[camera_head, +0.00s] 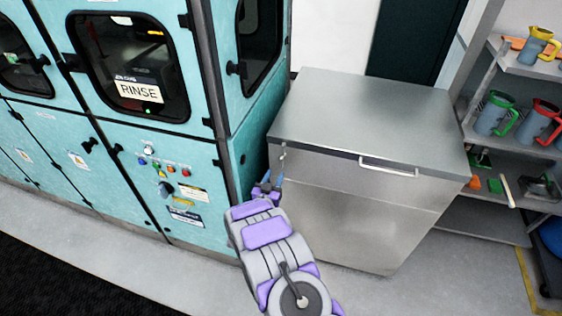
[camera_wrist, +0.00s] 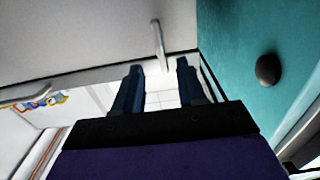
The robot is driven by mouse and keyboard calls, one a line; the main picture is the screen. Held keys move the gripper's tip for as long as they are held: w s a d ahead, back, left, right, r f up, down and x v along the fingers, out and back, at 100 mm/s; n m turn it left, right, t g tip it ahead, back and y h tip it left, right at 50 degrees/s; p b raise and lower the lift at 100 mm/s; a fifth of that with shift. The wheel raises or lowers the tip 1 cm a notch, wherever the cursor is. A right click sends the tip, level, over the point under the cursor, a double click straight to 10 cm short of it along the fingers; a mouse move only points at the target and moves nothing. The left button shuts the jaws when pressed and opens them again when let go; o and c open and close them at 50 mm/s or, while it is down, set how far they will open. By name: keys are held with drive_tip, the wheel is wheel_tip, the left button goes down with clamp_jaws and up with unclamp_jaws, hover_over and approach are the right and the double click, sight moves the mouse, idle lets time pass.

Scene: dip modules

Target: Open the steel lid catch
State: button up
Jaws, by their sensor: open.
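The steel chest (camera_head: 365,215) has a closed flat lid (camera_head: 365,105) with a bar handle (camera_head: 388,166) on its front edge. The small lid catch (camera_head: 283,152) is at the front left corner. In the wrist view the catch (camera_wrist: 157,42) is a thin pale lever whose end appears between the fingertips. My gripper (camera_head: 268,183) is just below the catch, close to the chest's left corner. Its two blue fingers (camera_wrist: 159,66) are apart with nothing clearly held. I cannot tell whether a finger touches the catch.
A teal machine (camera_head: 180,190) with a RINSE sign stands close on the left; its dark round knob (camera_wrist: 268,69) shows in the wrist view. A shelf (camera_head: 515,145) with jugs stands at the right. Grey floor is clear in front.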

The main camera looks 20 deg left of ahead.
sight(281, 162)
drive_tip(key=w+b, duration=0.1)
drive_tip(key=w, duration=0.8)
drive_tip(key=shift+w, duration=0.3)
drive_tip(key=shift+c, duration=0.4)
clamp_jaws()
